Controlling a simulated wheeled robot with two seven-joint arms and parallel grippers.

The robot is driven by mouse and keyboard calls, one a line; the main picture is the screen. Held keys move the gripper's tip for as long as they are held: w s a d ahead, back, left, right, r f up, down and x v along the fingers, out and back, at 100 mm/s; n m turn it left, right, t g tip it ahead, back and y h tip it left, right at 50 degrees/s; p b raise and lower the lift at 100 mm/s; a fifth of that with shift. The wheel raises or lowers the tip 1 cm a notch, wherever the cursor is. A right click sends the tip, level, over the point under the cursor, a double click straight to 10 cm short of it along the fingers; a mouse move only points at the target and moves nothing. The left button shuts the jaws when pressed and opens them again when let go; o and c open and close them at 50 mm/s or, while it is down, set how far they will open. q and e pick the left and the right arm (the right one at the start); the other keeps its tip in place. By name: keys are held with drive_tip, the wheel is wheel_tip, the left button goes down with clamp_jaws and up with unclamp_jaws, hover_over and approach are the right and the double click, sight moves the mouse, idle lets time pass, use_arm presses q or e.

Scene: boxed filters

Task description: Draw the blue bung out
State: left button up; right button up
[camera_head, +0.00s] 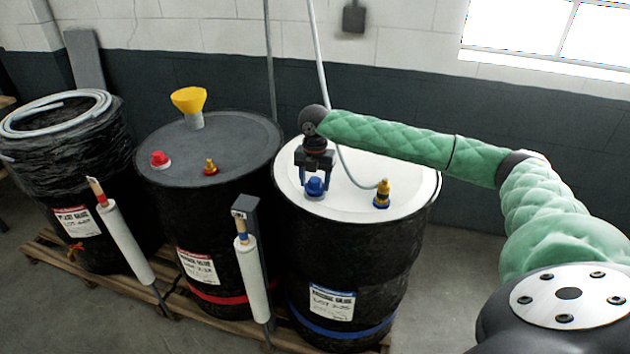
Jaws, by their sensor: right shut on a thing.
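The blue bung (315,188) is at the near left part of the white top of the right-hand drum (335,240). My right gripper (315,177) comes down over it from above and is shut on it. The bung's base looks level with the drum top; I cannot tell whether it is seated or slightly raised. The gripper's fingers hide the bung's upper part. My left gripper is out of view.
The middle drum (225,150) carries a yellow funnel (189,101) and a red cap (160,159). A post (252,265) stands before the drums, which rest on a pallet (55,255).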

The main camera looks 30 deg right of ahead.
sight(315, 179)
drive_tip(key=shift+r+p, duration=1.7)
drive_tip(key=shift+r, duration=0.1)
wheel_tip(315, 179, up, 5)
drive_tip(key=p, duration=0.4)
drive_tip(key=shift+f, duration=0.2)
drive_tip(key=shift+r, duration=2.15)
